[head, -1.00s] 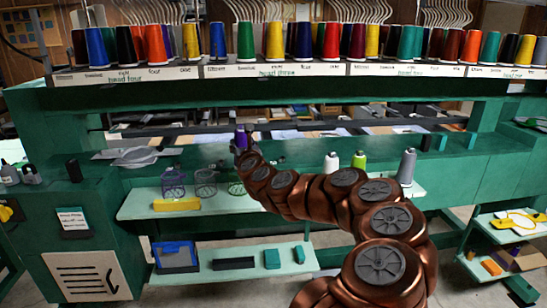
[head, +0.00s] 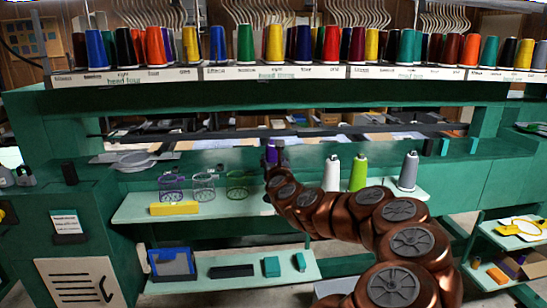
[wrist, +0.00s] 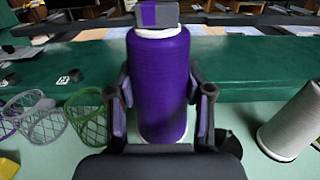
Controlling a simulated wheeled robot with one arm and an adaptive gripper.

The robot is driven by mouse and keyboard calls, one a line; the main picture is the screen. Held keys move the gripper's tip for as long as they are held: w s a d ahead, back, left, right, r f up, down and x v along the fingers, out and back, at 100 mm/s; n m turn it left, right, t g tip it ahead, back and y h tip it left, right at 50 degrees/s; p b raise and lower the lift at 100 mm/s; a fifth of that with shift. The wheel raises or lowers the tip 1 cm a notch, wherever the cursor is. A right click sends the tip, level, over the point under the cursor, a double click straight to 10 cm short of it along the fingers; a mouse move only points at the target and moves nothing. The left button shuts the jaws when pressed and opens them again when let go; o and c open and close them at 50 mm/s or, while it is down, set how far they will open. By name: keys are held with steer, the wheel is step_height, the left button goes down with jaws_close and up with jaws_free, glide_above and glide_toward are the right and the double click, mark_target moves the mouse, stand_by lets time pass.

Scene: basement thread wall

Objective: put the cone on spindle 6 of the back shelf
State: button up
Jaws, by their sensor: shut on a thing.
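The purple cone (wrist: 160,85) stands upright between the fingers of my gripper (wrist: 160,110) in the wrist view. A grey block with a purple patch (wrist: 158,13) shows at its top edge; I cannot tell if they touch. In the head view the purple cone (head: 271,153) is small, at the end of my arm, above the pale lower shelf (head: 135,207). My gripper (head: 271,164) is mostly hidden there. The upper rack (head: 140,76) at the back carries a long row of coloured cones. Its labels are too small to read for a spindle 6.
White (head: 332,172), lime green (head: 358,172) and grey (head: 408,171) cones stand right of my gripper. Wire baskets (head: 204,186) and a yellow block (head: 174,208) are to its left. The green beam (head: 200,105) runs below the rack.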

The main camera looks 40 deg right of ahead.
steer(key=shift+f+b, duration=0.6)
steer(key=shift+f, duration=1.6)
steer(key=shift+f+b, duration=0.45)
steer(key=shift+b, duration=0.3)
steer(key=shift+f+b, duration=0.35)
steer(key=shift+b, duration=0.55)
steer(key=o, duration=1.3)
steer(key=shift+s, duration=0.15)
steer(key=shift+v, duration=3.65)
